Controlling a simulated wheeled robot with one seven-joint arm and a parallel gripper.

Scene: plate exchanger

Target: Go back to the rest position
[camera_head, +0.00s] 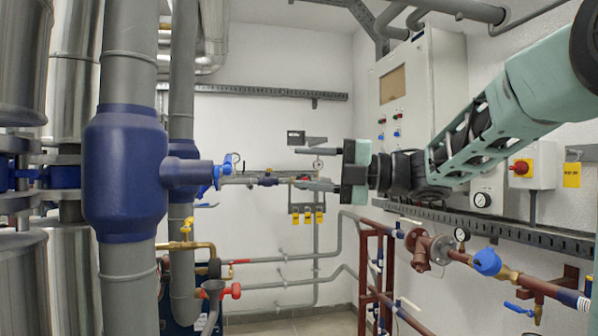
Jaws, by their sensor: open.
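My gripper (303,168) is in the middle of the picture, at the end of my green and black arm, which reaches in from the upper right. Its two dark fingers point left, one above the other, with a clear gap between them. The gripper is open and I see nothing held in it.
A thick grey pipe with a blue valve body (125,172) stands at the left. A grey control cabinet (421,88) hangs at the right, near the arm. A red-knobbed switch box (535,166) and red-brown pipes with a blue-capped valve (487,262) are at the right. White wall shows behind.

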